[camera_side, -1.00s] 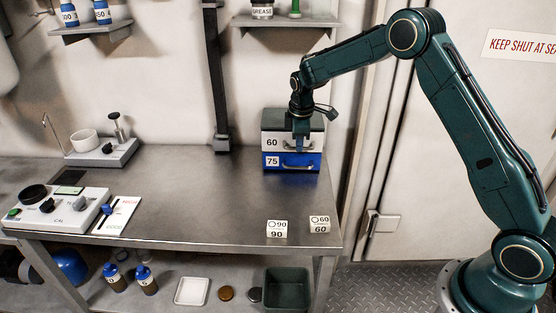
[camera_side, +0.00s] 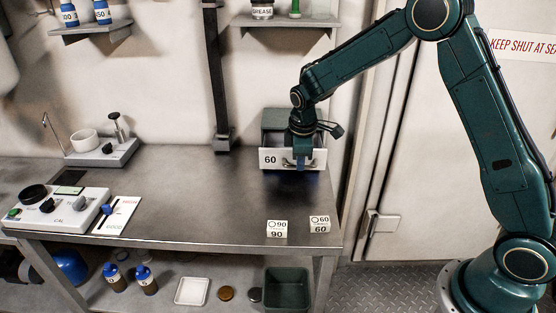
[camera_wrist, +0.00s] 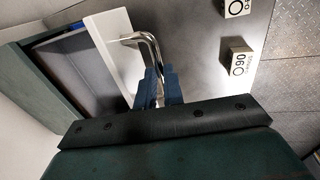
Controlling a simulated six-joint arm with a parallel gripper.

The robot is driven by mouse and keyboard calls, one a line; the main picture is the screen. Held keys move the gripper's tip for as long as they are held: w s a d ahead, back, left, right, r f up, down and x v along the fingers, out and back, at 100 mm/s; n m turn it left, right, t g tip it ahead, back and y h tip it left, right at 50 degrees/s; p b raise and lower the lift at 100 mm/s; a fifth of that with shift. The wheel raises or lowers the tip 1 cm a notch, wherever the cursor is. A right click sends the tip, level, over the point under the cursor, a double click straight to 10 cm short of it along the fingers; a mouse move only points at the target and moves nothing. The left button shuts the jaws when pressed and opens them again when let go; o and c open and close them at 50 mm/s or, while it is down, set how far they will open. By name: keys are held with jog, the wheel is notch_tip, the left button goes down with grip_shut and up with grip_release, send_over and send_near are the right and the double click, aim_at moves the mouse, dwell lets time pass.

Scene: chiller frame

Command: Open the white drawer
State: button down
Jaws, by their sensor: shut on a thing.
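The white drawer (camera_side: 271,159), labelled 60, is pulled out of the dark green cabinet (camera_side: 275,117) on the bench. Its white front also shows in the wrist view (camera_wrist: 101,43), with part of its grey inside in sight behind it. My gripper (camera_side: 301,166) is at the right part of the drawer front. In the wrist view, my blue fingers (camera_wrist: 160,80) are shut on the curved metal handle (camera_wrist: 147,42).
Two small label blocks, 90 (camera_side: 277,229) and 60 (camera_side: 320,224), stand near the bench's front right edge. A console (camera_side: 55,210) and a white card lie at the left. A dark post (camera_side: 217,80) rises left of the cabinet.

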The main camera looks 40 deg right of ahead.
jog(key=c, duration=1.5)
grip_release()
jog(key=shift+r, duration=0.15)
notch_tip(320, 180, up, 13)
jog(key=s+a, duration=0.1)
jog(key=a, duration=0.1)
jog(key=shift+s+r, duration=0.15)
jog(key=shift+s, duration=0.25)
jog(key=shift+s, duration=0.1)
jog(key=s+r+m+t, duration=0.2)
jog(key=s+r+m, duration=0.45)
jog(key=s, duration=0.95)
jog(key=s+a+m+t+y, duration=0.1)
jog(key=s+m+t, duration=0.1)
jog(key=s, duration=1.2)
jog(key=shift+f+y, duration=0.3)
jog(key=shift+f, duration=0.05)
